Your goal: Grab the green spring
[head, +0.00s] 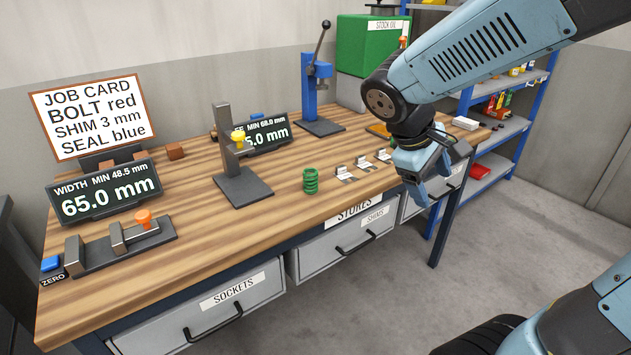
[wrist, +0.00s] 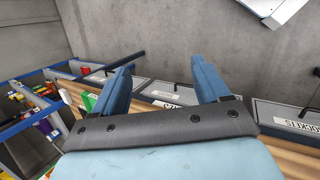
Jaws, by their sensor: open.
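The green spring (head: 311,181) stands upright on the wooden workbench (head: 290,212), near its front edge, in the head view. My gripper (head: 432,190) is open and empty. It hangs to the right of the spring, by the bench's front edge, clear of the spring. In the wrist view my gripper's two blue fingers (wrist: 166,88) are spread apart with nothing between them. I cannot make out the spring in the wrist view.
Small metal shims (head: 364,163) lie right of the spring. A dark gauge stand (head: 240,180) with a yellow knob stands left of it. A blue press (head: 317,95) and green box (head: 368,45) are behind. Drawers (head: 345,245) line the bench front. A shelf (head: 500,135) stands at right.

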